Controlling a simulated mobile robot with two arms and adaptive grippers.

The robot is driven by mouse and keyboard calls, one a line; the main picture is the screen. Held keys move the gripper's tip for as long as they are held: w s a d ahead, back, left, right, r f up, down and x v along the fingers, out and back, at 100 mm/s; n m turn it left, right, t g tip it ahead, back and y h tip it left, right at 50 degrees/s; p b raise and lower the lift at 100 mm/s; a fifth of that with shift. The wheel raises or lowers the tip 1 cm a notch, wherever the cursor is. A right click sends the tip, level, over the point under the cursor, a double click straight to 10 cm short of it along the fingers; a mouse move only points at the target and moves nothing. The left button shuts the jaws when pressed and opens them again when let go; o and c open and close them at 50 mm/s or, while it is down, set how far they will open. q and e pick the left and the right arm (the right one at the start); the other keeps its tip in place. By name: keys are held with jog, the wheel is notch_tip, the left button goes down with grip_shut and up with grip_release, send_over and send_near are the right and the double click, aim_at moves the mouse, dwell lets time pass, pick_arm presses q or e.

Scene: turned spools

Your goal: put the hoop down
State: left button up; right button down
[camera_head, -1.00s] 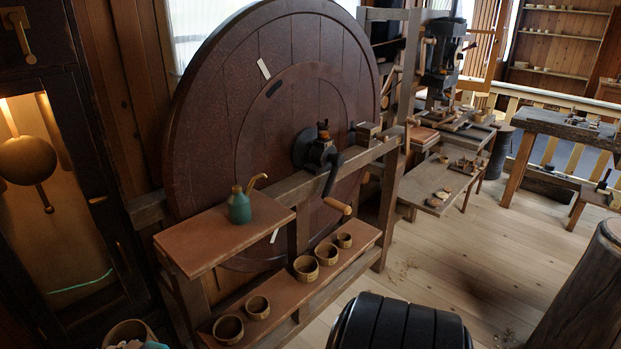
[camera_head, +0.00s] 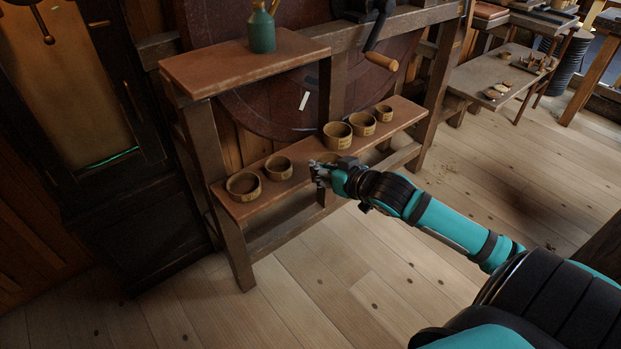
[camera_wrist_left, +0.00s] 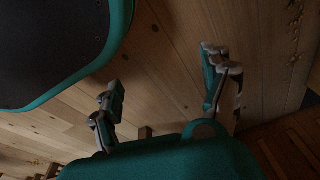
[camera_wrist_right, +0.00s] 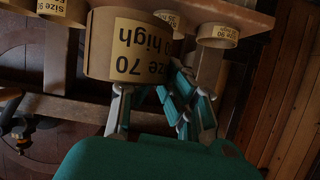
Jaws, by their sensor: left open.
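The hoop, a tan ring with an upside-down "Size 70 high" label, fills the upper middle of the right wrist view (camera_wrist_right: 128,48). My right gripper (camera_head: 318,172) is at the front of the low shelf board (camera_head: 308,172), in the gap between two groups of hoops. In the right wrist view its fingers are partly closed at the hoop, one at its right edge; the hoop hides part of their contact. Whether the hoop touches the board is unclear. My left gripper (camera_wrist_left: 165,88) is open and empty above the plank floor; it is outside the head view.
Two hoops (camera_head: 243,187) (camera_head: 278,168) stand left of the gap. Three more (camera_head: 337,136) (camera_head: 362,125) (camera_head: 384,114) stand right of it. A green oil can (camera_head: 262,32) stands on the upper shelf (camera_head: 240,65). Floor in front is clear.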

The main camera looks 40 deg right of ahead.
jog(key=w+d+f+b, duration=0.1)
jog(key=w+d, duration=0.1)
jog(key=w, duration=0.3)
jog(key=w+d+f+m+h+b, duration=0.1)
jog(key=w, duration=0.5)
jog(key=w+d+f+m+h+b, duration=0.1)
jog(key=w+d, duration=0.1)
jog(key=w, duration=0.4)
jog(key=shift+d+f+b, duration=0.3)
jog(key=shift+b, duration=0.1)
notch_tip(320, 180, down, 3)
jog(key=shift+r+b, duration=0.1)
jog(key=shift+b, duration=0.3)
jog(key=shift+f, duration=0.35)
pick_arm(q)
jog(key=w+r, duration=0.5)
jog(key=r, duration=0.1)
jog(key=shift+d+t, duration=0.3)
pick_arm(e)
jog(key=c, duration=1.5)
grip_release()
jog(key=shift+f, duration=0.15)
